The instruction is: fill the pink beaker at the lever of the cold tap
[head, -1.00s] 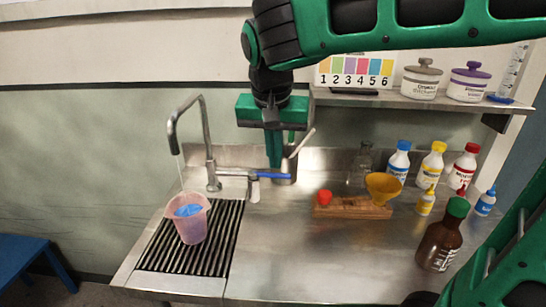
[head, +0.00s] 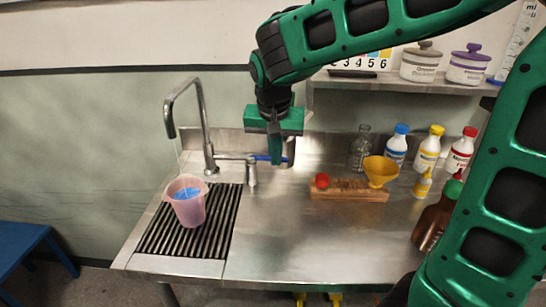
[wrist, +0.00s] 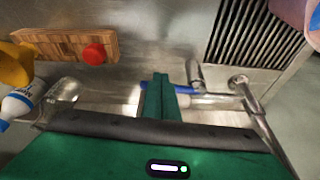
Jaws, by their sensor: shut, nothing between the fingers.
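The pink translucent beaker (head: 187,210) stands upright on the slatted drain grate under the tap spout. Blue shows inside it, near the rim. Its edge also shows at the top right of the wrist view (wrist: 292,12). The steel tap (head: 207,135) arches over the beaker, with a faint thin line below the spout that looks like a stream. The blue lever (head: 262,158) points right from the tap's valve. My gripper (head: 277,160) is shut and empty, its fingertips at the lever. In the wrist view the fingers (wrist: 160,82) overlap the lever (wrist: 184,89); contact is unclear.
A glass bottle (head: 360,150), several capped bottles and a brown bottle (head: 430,226) are further right. The front middle counter is clear.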

